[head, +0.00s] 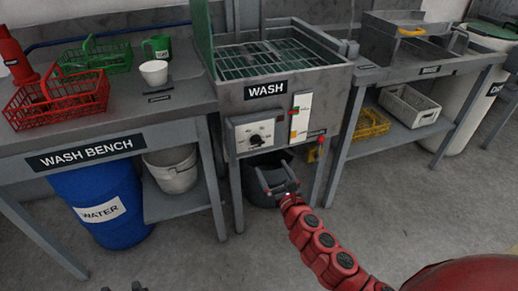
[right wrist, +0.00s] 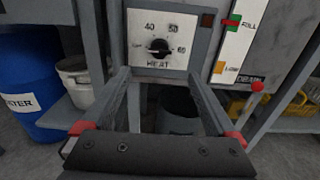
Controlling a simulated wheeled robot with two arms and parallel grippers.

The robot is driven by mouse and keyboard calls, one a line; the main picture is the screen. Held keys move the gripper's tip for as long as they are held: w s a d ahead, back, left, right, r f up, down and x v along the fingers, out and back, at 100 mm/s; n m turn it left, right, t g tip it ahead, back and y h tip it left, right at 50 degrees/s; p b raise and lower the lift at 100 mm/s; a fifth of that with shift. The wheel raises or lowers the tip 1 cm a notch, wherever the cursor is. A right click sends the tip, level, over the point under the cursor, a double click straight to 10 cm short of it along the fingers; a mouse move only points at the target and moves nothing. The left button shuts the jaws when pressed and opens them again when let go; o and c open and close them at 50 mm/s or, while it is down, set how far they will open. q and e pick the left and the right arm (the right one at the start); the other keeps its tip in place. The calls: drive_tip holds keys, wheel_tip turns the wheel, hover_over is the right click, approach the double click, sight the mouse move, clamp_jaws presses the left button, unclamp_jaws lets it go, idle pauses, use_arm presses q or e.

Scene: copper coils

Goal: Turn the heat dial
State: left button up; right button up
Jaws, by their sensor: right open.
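The heat dial is a black knob (head: 256,140) on a pale panel (head: 240,131) at the front of the wash unit (head: 300,75). In the right wrist view the knob (right wrist: 159,46) sits above the word HEAT, with marks 40, 50 and 60 around it. My right gripper (head: 276,182) is in front of the unit, below and slightly right of the knob. In the right wrist view its two fingers (right wrist: 160,78) are apart, with nothing between them, and the knob shows beyond their tips. My left gripper is not clearly in view; a small dark part shows at the bottom left edge.
A level panel with a red and green marker (head: 301,116) is right of the dial. A red push knob (head: 320,140) sticks out below it. A dark bucket (head: 262,190) stands under the unit. The wash bench (head: 150,135) is left, with a blue barrel (head: 95,200) beneath.

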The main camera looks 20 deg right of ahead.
sight(258, 145)
drive_tip(key=w, duration=1.1)
drive_tip(key=shift+w+a+b, duration=0.25)
drive_tip(key=shift+w+b, duration=0.05)
drive_tip(key=shift+w, duration=0.1)
drive_tip(key=c, duration=1.4)
drive_tip(key=shift+o, duration=0.2)
